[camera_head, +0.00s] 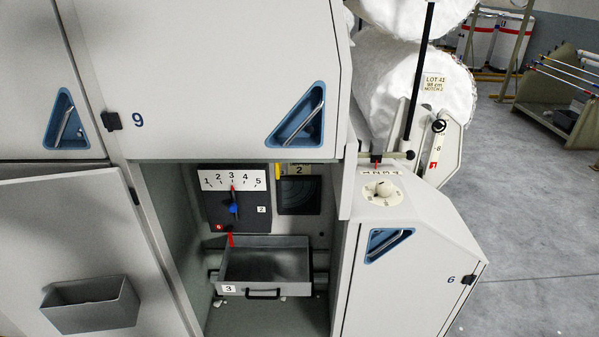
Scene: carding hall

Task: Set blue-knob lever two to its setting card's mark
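The blue-knob lever (234,209) is on a dark panel (214,211) inside the open machine bay. A small white plate reading 2 is beside it. A white scale (232,180) numbered 1 to 5 runs along the panel's top. To the right, a small tan card (297,170) reads 2, partly under the upper cover. Another card (433,83) on a white roll seems to read LOT 41, 98 cm, NOTCH 2; its small print is hard to read. Neither gripper is in view.
Below the panel, an open grey drawer (226,289) labelled 3 juts out. An opened door with a grey bin (92,317) is at left. Cabinet 6 (408,268) stands at right, with a round dial (382,190) on top.

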